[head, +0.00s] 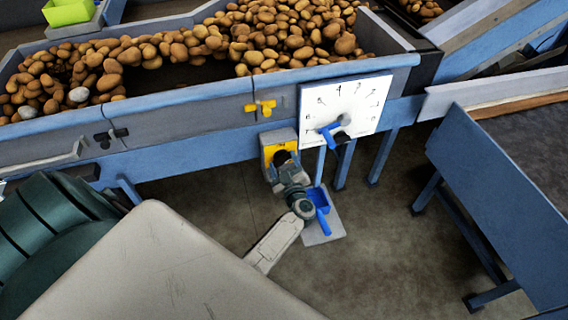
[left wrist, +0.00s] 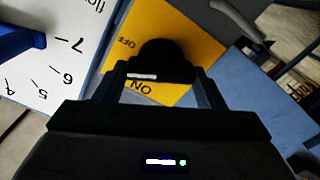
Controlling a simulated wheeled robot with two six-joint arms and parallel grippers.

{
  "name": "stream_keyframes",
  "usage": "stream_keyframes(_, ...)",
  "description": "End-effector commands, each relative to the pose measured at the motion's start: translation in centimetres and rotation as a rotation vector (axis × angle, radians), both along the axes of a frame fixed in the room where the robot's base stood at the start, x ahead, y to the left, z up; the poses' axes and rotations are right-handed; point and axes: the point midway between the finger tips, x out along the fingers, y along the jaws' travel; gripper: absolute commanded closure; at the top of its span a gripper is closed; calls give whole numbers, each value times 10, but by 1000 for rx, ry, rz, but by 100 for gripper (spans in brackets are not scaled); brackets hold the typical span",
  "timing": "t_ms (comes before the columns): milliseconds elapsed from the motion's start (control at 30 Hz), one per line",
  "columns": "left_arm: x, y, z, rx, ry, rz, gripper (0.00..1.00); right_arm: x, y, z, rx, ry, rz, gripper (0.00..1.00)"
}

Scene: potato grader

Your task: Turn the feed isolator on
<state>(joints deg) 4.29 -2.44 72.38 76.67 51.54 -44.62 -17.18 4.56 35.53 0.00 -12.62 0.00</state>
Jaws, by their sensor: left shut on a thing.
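The feed isolator is a yellow plate (head: 267,150) on a grey box at the front of the blue grader frame. It carries a round black knob (head: 281,157). My left gripper (head: 284,164) is at the knob and shut on it. In the left wrist view the yellow plate (left wrist: 196,30) shows dark lettering, including "ON" seen upside down. The black knob (left wrist: 165,56) sits between my left fingers (left wrist: 163,80). My right gripper is not in view.
Right of the isolator is a white numbered dial board (head: 365,100) with a blue pointer handle (head: 328,134). Below stands a grey plate (head: 331,229) with a blue scoop-like piece (head: 319,200). A potato-filled trough (head: 200,105) is above. A blue table frame (head: 490,190) stands at right.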

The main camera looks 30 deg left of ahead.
Motion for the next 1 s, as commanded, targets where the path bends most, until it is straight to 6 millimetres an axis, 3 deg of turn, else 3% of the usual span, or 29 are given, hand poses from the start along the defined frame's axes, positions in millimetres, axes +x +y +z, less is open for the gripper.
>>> stream_keyframes(1000,-2,1,-6,-593,-695,-1,59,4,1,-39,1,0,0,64)
